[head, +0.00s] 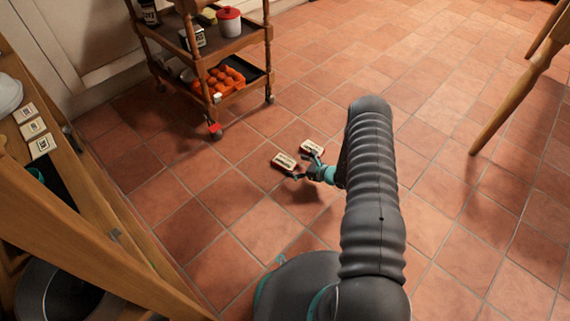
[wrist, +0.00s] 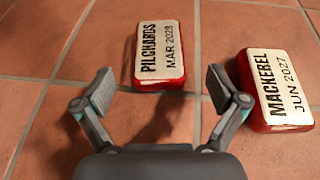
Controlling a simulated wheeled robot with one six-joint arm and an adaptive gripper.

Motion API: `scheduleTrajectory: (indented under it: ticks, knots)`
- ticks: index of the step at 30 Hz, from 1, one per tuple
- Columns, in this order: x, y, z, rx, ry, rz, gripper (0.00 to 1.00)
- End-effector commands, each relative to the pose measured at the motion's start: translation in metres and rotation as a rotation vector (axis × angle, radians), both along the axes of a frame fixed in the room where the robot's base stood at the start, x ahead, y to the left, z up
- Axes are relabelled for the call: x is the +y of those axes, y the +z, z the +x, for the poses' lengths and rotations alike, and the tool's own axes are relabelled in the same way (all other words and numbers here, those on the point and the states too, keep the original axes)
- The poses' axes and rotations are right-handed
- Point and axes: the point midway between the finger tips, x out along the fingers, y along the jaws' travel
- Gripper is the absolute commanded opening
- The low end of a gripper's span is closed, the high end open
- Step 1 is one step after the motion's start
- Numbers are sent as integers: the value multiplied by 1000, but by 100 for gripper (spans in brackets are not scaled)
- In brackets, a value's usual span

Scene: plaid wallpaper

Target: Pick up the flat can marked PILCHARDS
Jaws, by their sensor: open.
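The flat can marked PILCHARDS (wrist: 160,52) has a cream lid and red sides, and also reads MAR 2028. It lies on the tiled floor, just ahead of my gripper (wrist: 160,84) and roughly centred between its fingertips. In the head view, the PILCHARDS can (head: 284,161) is the nearer, left one of two flat cans, beyond my gripper (head: 301,165). My gripper is open and empty, its fingers apart from the PILCHARDS can. A similar can marked MACKEREL, JUN 2027 (wrist: 278,88) lies to the right, close beside the right finger; it shows in the head view too (head: 312,147).
A wooden trolley (head: 222,50) stands at the back left, with orange items and a red-and-white canister (head: 229,21). A wooden shelf unit (head: 85,225) stands along the left. Wooden legs (head: 515,92) stand at the right. The floor around the cans is mostly clear.

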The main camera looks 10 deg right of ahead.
Motion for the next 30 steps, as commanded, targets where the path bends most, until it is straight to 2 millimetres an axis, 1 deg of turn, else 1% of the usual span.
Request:
scheduleTrajectory:
  ticks: [5, 13, 16, 21, 23, 24, 26, 27, 29, 30]
  knots:
    - [9, -5, 7, 1, 3, -1, 96]
    - [32, -18, 31, 0, 4, -1, 96]
    - [34, -19, 34, 1, 0, -1, 96]
    - [34, -19, 34, 1, 0, -1, 96]
    - [34, -19, 34, 1, 1, 0, 81]
    - [34, -19, 34, 1, 1, 0, 71]
    - [34, -19, 34, 0, 1, 0, 56]
    - [34, -19, 34, 0, 1, 0, 46]
    - [34, -19, 34, 0, 1, 0, 31]
    - [34, -19, 34, 0, 1, 0, 26]
